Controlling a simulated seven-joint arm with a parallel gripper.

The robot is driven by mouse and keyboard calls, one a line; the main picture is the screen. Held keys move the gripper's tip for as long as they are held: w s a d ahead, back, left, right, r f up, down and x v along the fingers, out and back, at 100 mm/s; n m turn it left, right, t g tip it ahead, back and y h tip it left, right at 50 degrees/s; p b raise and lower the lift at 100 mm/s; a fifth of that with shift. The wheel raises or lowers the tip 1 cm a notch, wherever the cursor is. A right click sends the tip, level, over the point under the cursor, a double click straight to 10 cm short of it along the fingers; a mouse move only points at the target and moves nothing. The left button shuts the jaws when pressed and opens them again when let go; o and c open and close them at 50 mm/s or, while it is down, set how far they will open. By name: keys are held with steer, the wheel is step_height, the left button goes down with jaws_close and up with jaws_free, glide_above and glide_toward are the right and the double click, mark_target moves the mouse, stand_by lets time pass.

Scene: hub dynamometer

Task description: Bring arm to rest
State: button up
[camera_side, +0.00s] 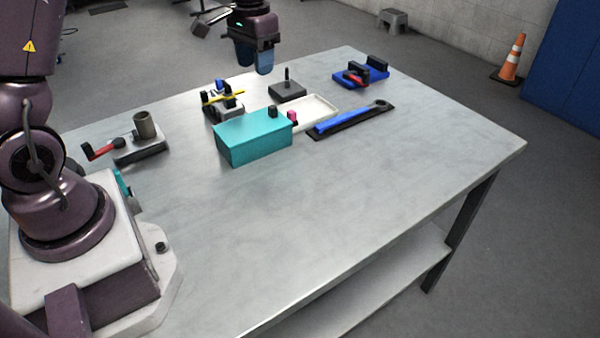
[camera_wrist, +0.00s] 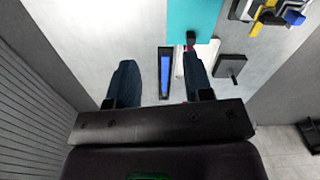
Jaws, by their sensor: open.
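My gripper (camera_side: 254,58) hangs above the far side of the table, with its blue fingers pointing down. In the wrist view its two fingers (camera_wrist: 160,85) are spread apart with nothing held between them. The metal table (camera_side: 330,200) lies below, and the gripper is clear of everything on it. My arm's base stands at the table's left end.
A teal box (camera_side: 255,138), white tray (camera_side: 318,108), blue tool on a dark strip (camera_side: 350,120), dark block with a post (camera_side: 287,90), yellow-barred fixture (camera_side: 223,102), blue fixture (camera_side: 360,76) and grey cup (camera_side: 145,126) stand on the table. Its front right is clear.

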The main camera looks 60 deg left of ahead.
steer(key=s+d+r+t, duration=0.2)
steer(key=s+d+r, duration=0.1)
steer(key=s, duration=0.3)
steer(key=s+d+r+m+t, duration=0.1)
steer(key=s+d+r, duration=0.3)
steer(key=s+d, duration=0.2)
steer(key=s+d+r+m+t, duration=0.1)
steer(key=s+d+r+t, duration=0.1)
steer(key=s+d+r, duration=0.2)
steer(key=s+d, duration=0.1)
steer(key=s, duration=0.2)
steer(key=shift+s+d+t, duration=0.2)
steer(key=shift+s+t, duration=0.05)
steer(key=shift+t, duration=0.05)
